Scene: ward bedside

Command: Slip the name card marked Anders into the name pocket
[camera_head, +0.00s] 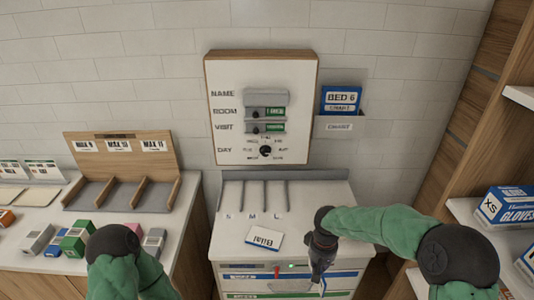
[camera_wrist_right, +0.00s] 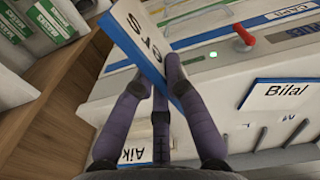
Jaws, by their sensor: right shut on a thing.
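My right gripper (camera_head: 318,262) is over the front of the white cart, pointing down. In the right wrist view its fingers (camera_wrist_right: 160,85) are shut on a white card with a blue edge (camera_wrist_right: 140,32). Only the last letters of its print show, and they look like "ers"; the fingers hide the rest. The name pocket is the grey holder (camera_head: 265,97) beside the word NAME on the wall board, well above and left of the gripper. My left arm shows at the bottom left, but its gripper is out of view.
A card reading Bilal (camera_wrist_right: 284,95) lies on the cart top (camera_head: 300,205). Another card, partly hidden, shows "Aik" (camera_wrist_right: 132,156). A chart holder (camera_head: 338,126) hangs right of the board (camera_head: 228,75). A shelf with glove boxes (camera_head: 508,207) stands at the right.

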